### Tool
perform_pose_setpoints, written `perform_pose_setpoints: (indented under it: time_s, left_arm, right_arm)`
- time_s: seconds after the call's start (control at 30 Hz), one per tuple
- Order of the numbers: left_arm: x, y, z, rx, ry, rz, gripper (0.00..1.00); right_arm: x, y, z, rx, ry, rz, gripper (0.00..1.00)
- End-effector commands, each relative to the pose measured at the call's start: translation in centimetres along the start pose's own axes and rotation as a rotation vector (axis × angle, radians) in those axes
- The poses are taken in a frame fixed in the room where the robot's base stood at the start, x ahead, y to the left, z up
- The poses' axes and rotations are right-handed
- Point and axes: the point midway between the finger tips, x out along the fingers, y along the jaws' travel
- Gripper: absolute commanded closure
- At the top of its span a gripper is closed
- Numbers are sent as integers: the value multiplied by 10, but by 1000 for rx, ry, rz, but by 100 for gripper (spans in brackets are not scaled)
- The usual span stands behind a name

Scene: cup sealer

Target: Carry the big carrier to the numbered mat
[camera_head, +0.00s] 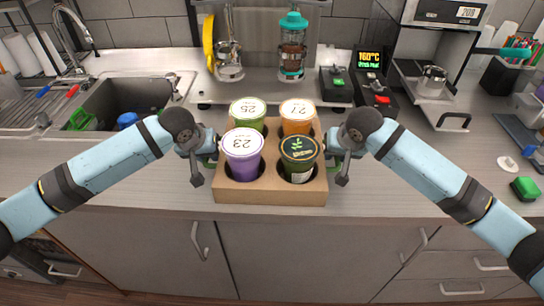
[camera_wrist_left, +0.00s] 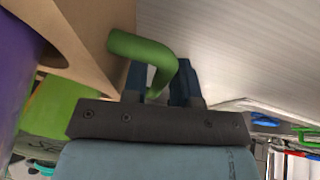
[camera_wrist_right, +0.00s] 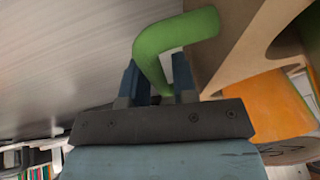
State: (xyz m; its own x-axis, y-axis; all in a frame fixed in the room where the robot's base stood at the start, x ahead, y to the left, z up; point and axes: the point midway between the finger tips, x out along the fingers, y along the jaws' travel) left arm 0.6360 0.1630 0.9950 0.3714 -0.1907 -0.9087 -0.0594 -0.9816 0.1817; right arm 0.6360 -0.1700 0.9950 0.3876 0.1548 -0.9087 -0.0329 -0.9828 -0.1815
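The big carrier (camera_head: 270,193) is a brown cardboard box near the counter's front edge; I cannot tell whether its base touches the counter. It holds several upright lidded cups: a purple one marked 23 (camera_head: 243,165), a dark-lidded one (camera_head: 299,165), a green one marked 25 (camera_head: 247,118) and an orange one (camera_head: 297,122). My left gripper (camera_head: 209,152) is at its left side, its fingers around a green handle (camera_wrist_left: 145,48). My right gripper (camera_head: 334,152) is at its right side, fingers around the other green handle (camera_wrist_right: 178,35). No numbered mat is recognisable.
A sink (camera_head: 130,100) lies at the left. Behind the carrier stand a blender-like jar (camera_head: 292,50) and a machine with a lit display (camera_head: 370,75). A green block (camera_head: 525,188) lies at the far right. The counter (camera_head: 420,150) is mostly clear right of the carrier.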

Motion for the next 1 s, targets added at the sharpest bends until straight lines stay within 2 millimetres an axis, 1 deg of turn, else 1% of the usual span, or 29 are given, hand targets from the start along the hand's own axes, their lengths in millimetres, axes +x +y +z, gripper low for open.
perform_pose_setpoints:
  time_s: [0.03,0.07,0.1,0.17,0.2,0.4,0.67,0.87,1.0]
  left_arm:
    - [0,0,0,0,0,0,74]
    - [0,0,0,0,0,0,76]
    - [0,0,0,0,0,0,85]
    - [0,0,0,0,0,0,99]
    - [0,0,0,0,0,0,100]
    - [0,0,0,0,0,0,100]
    - [-7,1,-4,0,4,1,100]
    - [-18,3,-9,-1,4,1,100]
    - [-29,5,-13,-1,5,1,100]
  right_arm:
    - [0,0,0,0,0,0,74]
    - [0,0,0,0,0,0,76]
    - [0,0,0,0,0,0,85]
    - [0,0,0,0,0,0,99]
    - [0,0,0,0,0,0,100]
    - [0,0,0,0,0,0,100]
    - [-7,-1,-4,1,5,-2,100]
    - [-18,-3,-9,1,5,-1,100]
    - [-29,-5,-13,1,5,-1,100]
